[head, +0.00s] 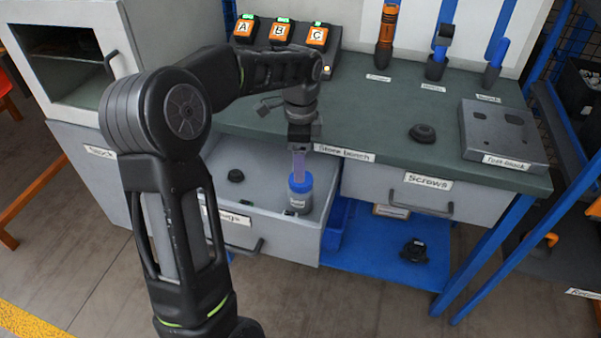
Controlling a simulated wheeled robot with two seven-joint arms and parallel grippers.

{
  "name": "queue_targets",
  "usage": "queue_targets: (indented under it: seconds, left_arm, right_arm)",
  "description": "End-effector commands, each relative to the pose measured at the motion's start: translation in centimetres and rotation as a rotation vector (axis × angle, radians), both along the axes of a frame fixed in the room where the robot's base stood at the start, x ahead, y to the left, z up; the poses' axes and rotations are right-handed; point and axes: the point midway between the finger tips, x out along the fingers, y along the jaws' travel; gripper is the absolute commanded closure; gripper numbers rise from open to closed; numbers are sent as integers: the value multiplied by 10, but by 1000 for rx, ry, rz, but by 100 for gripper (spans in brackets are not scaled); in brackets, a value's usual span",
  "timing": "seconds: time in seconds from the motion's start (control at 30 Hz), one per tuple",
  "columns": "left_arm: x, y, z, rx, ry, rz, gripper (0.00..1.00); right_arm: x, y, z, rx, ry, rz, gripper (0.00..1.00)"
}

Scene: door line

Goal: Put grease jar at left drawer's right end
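The grease jar (300,198), pale with a blue lid, stands upright at the right end of the open left drawer (222,199). Whether its base touches the drawer floor is hard to tell. My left gripper (299,175) points down directly over the jar, its fingertips at the lid. The fingers are seen edge-on, so whether they are closed on the lid does not show. My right gripper is out of view.
A small black part (236,175) lies in the drawer's left half. The green bench top (370,115) holds a black knob (422,133) and a grey test block (500,133). The Screws drawer (430,195) is shut. A blue shelf (375,255) is below.

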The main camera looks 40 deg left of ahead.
Motion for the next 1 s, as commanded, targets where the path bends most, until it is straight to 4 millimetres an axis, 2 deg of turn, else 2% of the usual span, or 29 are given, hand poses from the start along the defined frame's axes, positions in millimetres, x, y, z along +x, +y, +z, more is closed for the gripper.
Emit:
queue_targets:
  seconds: [0.1, 0.2, 1.0]
  left_arm:
    - [0, 0, 12, 0, -1, -1, 31]
    - [0, -1, 15, -1, 1, -1, 31]
    - [0, 0, 14, 0, 0, 0, 31]
  right_arm:
    - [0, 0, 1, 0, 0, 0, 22]
    - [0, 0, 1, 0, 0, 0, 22]
    - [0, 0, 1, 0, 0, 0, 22]
